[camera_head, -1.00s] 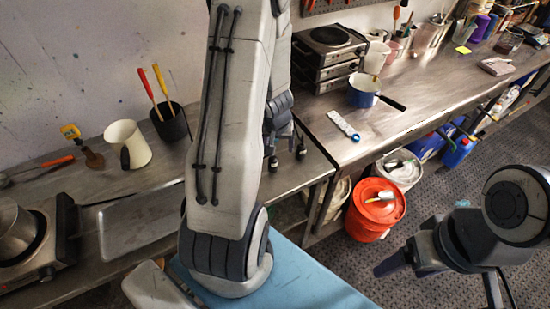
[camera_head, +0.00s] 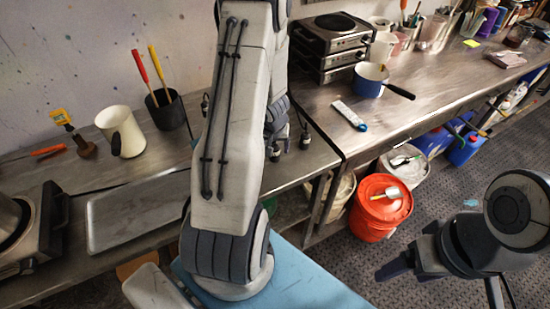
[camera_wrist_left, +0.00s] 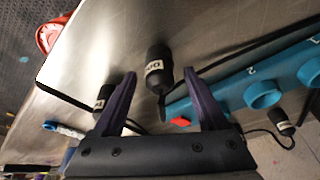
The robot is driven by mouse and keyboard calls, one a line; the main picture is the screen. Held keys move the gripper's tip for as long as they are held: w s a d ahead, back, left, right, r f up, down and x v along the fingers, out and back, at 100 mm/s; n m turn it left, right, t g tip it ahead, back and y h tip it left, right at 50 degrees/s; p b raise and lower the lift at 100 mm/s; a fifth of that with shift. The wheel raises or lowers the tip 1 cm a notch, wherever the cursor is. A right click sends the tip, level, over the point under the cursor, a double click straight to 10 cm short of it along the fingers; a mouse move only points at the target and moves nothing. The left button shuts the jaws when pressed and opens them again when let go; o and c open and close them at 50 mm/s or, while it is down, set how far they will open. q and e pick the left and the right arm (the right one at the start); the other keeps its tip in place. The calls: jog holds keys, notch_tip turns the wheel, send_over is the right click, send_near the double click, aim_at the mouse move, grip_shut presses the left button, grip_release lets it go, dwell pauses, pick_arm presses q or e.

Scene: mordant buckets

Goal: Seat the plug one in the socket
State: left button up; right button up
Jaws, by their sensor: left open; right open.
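In the left wrist view a black plug (camera_wrist_left: 158,68) with a white label stands between the fingertips of my open left gripper (camera_wrist_left: 160,76); I cannot tell whether they touch it. Its lettering is hard to read. A second labelled black plug (camera_wrist_left: 103,97) lies beside the left finger, and a third (camera_wrist_left: 283,122) is at the right. A blue strip with round sockets (camera_wrist_left: 262,95), one marked 2, runs to the right. My right gripper (camera_head: 396,267) hangs open and empty at lower right.
Black cables run past the plugs and strip. A metal tray (camera_head: 135,212), a cream jug (camera_head: 122,132) and a black tool cup (camera_head: 165,110) stand left. A blue pot (camera_head: 370,80) is on the right bench, above a red bucket (camera_head: 378,210).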

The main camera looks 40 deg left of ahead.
pick_arm(q)
grip_shut()
jog(key=shift+r, duration=0.15)
